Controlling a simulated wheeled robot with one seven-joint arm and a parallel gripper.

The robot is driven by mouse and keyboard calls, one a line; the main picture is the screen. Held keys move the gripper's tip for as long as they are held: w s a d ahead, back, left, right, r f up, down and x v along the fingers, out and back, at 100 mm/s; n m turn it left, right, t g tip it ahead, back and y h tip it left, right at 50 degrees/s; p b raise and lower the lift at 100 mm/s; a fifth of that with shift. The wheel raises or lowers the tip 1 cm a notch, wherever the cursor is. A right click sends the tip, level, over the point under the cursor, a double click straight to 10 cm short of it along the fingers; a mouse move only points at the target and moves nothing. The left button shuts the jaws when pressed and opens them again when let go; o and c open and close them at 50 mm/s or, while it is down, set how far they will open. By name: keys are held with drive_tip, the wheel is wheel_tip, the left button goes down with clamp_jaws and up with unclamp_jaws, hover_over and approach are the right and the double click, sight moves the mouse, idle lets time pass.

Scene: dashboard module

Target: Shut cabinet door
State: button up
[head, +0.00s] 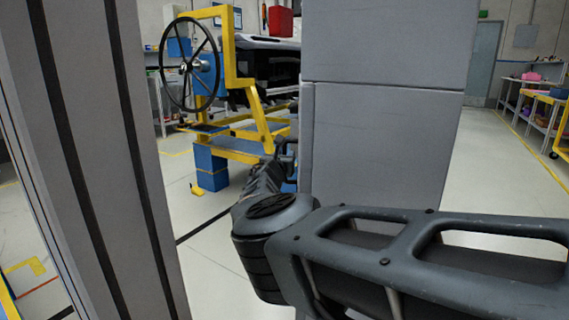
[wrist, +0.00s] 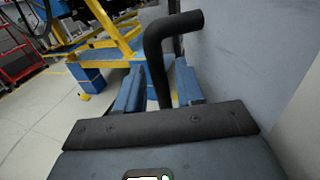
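The grey cabinet shows in the head view as an upper panel (head: 385,40) and a lower door panel (head: 380,140) with a narrow strip along its left edge. How far the door stands open I cannot tell. In the wrist view the door's grey face (wrist: 235,60) is on the right, with a bent black handle (wrist: 157,65) in front of it. My gripper (wrist: 159,90) has its two fingers apart, with the handle's bar between them. Small gaps seem to show beside the bar. In the head view my gripper (head: 284,165) is at the door's left edge, partly hidden by my arm.
A yellow frame (head: 232,60) with a black steering wheel (head: 189,65) and blue blocks (head: 210,165) stands behind, left of the cabinet. Shelves (head: 530,105) line the far right wall.

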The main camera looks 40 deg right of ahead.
drive_tip(key=shift+d, duration=0.1)
drive_tip(key=shift+c, duration=0.2)
clamp_jaws()
idle(0.4)
